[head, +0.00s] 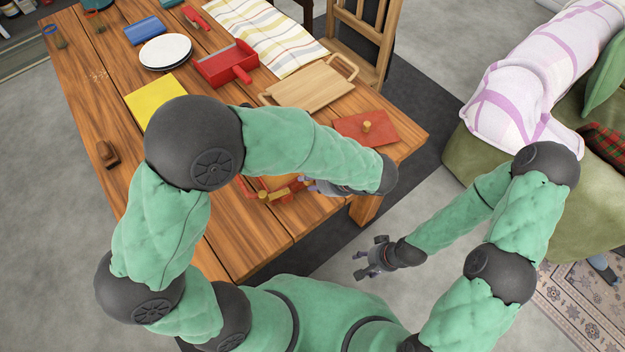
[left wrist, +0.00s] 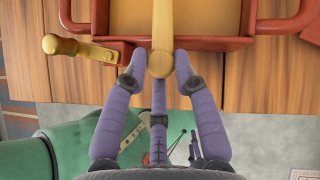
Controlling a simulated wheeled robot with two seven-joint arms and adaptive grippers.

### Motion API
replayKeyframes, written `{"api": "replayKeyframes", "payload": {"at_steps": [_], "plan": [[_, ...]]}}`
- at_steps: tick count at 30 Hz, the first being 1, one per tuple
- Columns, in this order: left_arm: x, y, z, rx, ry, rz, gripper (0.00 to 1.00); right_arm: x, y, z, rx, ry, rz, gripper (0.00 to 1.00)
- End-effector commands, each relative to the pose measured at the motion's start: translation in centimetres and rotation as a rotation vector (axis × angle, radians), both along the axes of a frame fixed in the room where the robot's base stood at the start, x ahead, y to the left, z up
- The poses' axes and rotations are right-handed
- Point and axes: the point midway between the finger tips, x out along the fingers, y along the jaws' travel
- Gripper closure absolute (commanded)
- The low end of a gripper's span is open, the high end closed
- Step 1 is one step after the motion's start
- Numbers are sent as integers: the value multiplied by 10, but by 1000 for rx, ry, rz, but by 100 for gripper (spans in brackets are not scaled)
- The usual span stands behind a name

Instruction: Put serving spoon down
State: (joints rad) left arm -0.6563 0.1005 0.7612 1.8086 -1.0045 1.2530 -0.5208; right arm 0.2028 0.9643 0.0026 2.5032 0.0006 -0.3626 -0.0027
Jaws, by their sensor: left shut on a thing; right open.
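The wooden handle of the serving spoon (left wrist: 162,28) runs up the middle of the left wrist view, over a red open-topped box (left wrist: 225,43) with a tan inside. Its rounded end lies between my left fingertips (left wrist: 160,62), which are shut on it. The spoon's far end is outside that view. In the head view my left gripper (head: 312,186) is at the table's near right edge beside the box, partly hidden by my arm. My right gripper (head: 365,264) is open and empty, off the table above the floor.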

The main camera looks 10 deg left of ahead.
Motion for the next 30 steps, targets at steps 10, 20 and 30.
{"api": "replayKeyframes", "payload": {"at_steps": [10,20,30], "plan": [[0,0,-4,0,0,0,100,0,0,0,0,-1,0,44],[0,0,-5,0,0,0,48,0,0,-1,0,-1,0,44],[-1,-4,9,-1,-2,-2,48,0,0,6,0,0,0,44]]}}
